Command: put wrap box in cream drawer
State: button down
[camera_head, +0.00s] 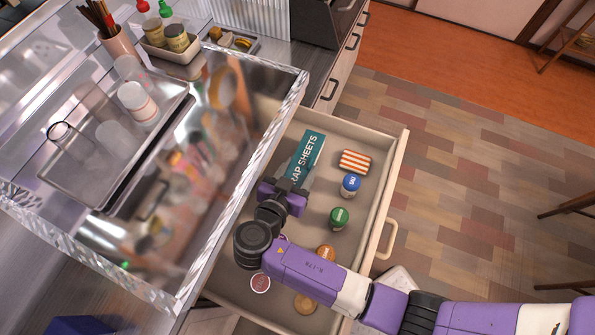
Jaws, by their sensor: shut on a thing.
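The wrap box (308,155) is a long teal box with white "SHEETS" lettering, its near end hidden by my gripper. My gripper (290,186) is shut on the near end of the box. The cream drawer (393,180) is pulled open, and the box is within its outline, along the left side. I cannot tell whether the box touches the drawer floor.
The drawer also holds a striped orange-and-white item (354,162), a blue-lidded jar (350,185), a green-lidded jar (339,217) and several round lids nearer me. Floor lies open at right.

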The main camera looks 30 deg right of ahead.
jog(key=shift+f, duration=0.8)
jog(key=shift+w+a+f, duration=0.1)
jog(key=shift+w+f, duration=0.05)
jog(key=shift+f, duration=0.1)
jog(key=shift+f, duration=0.2)
jog(key=c, duration=0.6)
grip_release()
jog(key=shift+r, duration=0.2)
